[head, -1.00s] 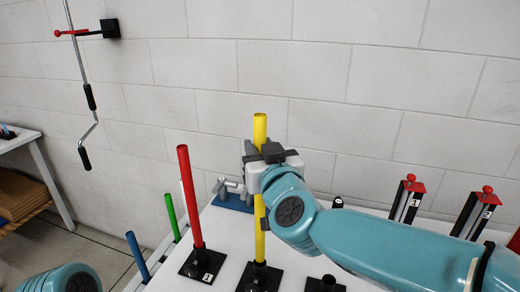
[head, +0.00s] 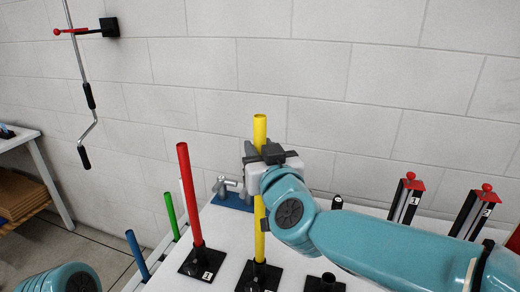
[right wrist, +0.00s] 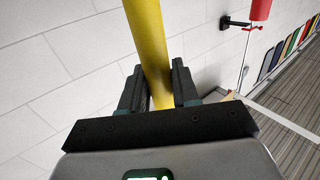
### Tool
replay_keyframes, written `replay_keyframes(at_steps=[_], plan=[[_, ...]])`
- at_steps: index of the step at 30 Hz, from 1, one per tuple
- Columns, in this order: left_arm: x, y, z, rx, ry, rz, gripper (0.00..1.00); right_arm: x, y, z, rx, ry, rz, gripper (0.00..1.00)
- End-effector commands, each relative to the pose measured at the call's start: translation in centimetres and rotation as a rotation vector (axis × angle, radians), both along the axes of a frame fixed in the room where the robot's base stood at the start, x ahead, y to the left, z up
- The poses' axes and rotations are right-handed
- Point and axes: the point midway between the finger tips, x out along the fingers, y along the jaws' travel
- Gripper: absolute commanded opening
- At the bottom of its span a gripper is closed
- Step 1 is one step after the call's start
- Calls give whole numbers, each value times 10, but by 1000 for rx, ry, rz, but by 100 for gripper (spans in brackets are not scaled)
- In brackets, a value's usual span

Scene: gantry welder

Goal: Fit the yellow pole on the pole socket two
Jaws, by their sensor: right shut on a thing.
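The yellow pole (head: 260,132) stands upright in the head view. Its lower end meets the black pole socket two (head: 258,277) in the middle of the white table; the exact seating is hard to make out. My right gripper (head: 252,152) is shut on the pole around its upper half. In the right wrist view the yellow pole (right wrist: 149,45) runs between the two dark fingers (right wrist: 160,88). Only part of my left arm shows at the lower left of the head view; its gripper is out of the picture.
A red pole (head: 190,195) stands in socket 1 (head: 203,263) to the left. An empty black socket (head: 326,283) is to the right. Green (head: 172,215) and blue (head: 137,254) poles stand at the table's left edge. Black holders with red knobs (head: 408,200) are at the right.

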Motion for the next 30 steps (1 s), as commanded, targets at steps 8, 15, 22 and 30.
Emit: replay_keyframes(at_steps=[8,15,22,30], plan=[[0,0,-11,0,0,0,50,0,0,-13,-1,-1,-1,0],[0,0,-19,0,0,0,50,0,0,-23,-2,-2,-1,0],[0,0,-27,0,0,0,50,0,0,-32,-1,0,-1,0],[0,0,-36,0,0,0,50,0,0,-43,0,0,0,0]])
